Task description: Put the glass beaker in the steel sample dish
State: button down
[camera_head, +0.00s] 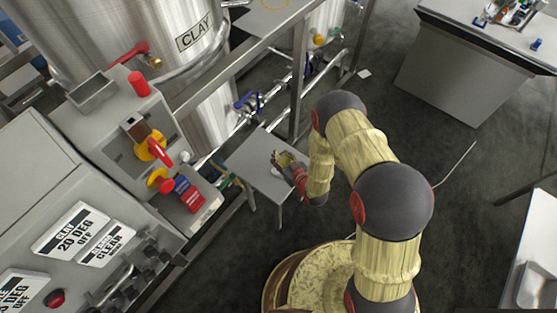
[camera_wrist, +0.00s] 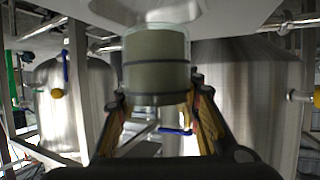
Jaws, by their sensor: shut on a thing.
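My gripper (camera_head: 283,160) is over the small grey table (camera_head: 252,160) beside the tank frame in the head view. In the wrist view, the glass beaker (camera_wrist: 157,62) is between the two fingers of my gripper (camera_wrist: 156,102), which is shut on it. The beaker looks clear with grey-green inside and dark bands around it. Its far end is close to a pale surface (camera_wrist: 225,15); I cannot tell whether they touch. In the head view the beaker is too small to make out well. An open square grey metal dish (camera_head: 92,92) sits on the control cabinet's upper left.
A large steel tank marked CLAY (camera_head: 120,40) stands behind the cabinet. A red cylinder (camera_head: 139,84), yellow-red switches (camera_head: 153,147) and a frame post (camera_head: 298,75) stand near my arm. A grey bench (camera_head: 465,75) is at the upper right. Open floor lies between.

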aim_at(282, 162)
jog(key=shift+w+f, duration=0.35)
jog(key=shift+w, duration=0.05)
jog(key=shift+w+a+f+b, duration=0.1)
jog(key=shift+w+f+b, duration=0.1)
jog(key=shift+f+b, duration=1.25)
jog(key=shift+f, duration=0.35)
jog(key=shift+f, duration=0.15)
jog(key=c, duration=1.2)
grip_release()
